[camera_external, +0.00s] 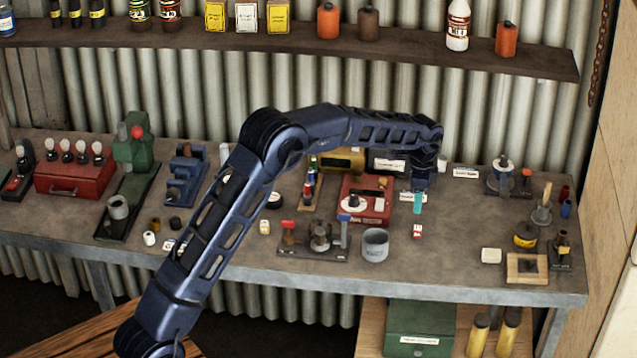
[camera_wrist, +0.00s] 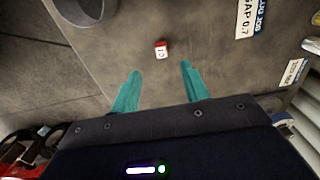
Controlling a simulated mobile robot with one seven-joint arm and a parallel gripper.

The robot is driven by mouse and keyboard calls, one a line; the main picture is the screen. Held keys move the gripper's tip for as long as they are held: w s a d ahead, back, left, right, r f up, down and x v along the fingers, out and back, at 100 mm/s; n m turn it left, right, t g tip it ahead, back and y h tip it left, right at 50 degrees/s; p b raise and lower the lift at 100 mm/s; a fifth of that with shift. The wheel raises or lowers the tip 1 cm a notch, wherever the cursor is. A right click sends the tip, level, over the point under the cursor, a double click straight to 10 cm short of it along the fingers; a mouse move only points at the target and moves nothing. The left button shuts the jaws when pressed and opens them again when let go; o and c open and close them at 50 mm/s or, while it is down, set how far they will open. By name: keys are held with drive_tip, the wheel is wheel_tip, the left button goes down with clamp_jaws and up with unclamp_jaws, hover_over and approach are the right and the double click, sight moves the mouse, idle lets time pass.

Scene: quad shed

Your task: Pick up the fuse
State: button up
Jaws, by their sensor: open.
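A small red and white block (camera_external: 417,231) with a dark marking, which looks like the fuse, lies on the grey workbench (camera_external: 455,255). In the wrist view the block (camera_wrist: 161,49) lies flat on the bench, ahead of the fingertips and roughly centred between them. My gripper (camera_external: 417,203) is above the bench, a little behind the block in the external view, pointing down. In the wrist view its two teal fingers (camera_wrist: 160,70) are apart with nothing between them.
A grey cup (camera_external: 375,245) stands left of the block; it also shows in the wrist view (camera_wrist: 90,10). A red box (camera_external: 372,207) sits close left of my gripper. Labels (camera_wrist: 252,17) lie at the wrist view's right. Bench right of the block is clear up to a white block (camera_external: 491,256).

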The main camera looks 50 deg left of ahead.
sight(417, 227)
wheel_tip(417, 227, down, 6)
drive_tip(key=shift+w+r, duration=0.1)
drive_tip(key=shift+w+d+f, duration=0.1)
drive_tip(key=shift+f, duration=1.2)
drive_tip(key=shift+w+d+f, duration=0.1)
drive_tip(key=shift+f, duration=1.2)
clamp_jaws()
drive_tip(key=shift+r, duration=0.15)
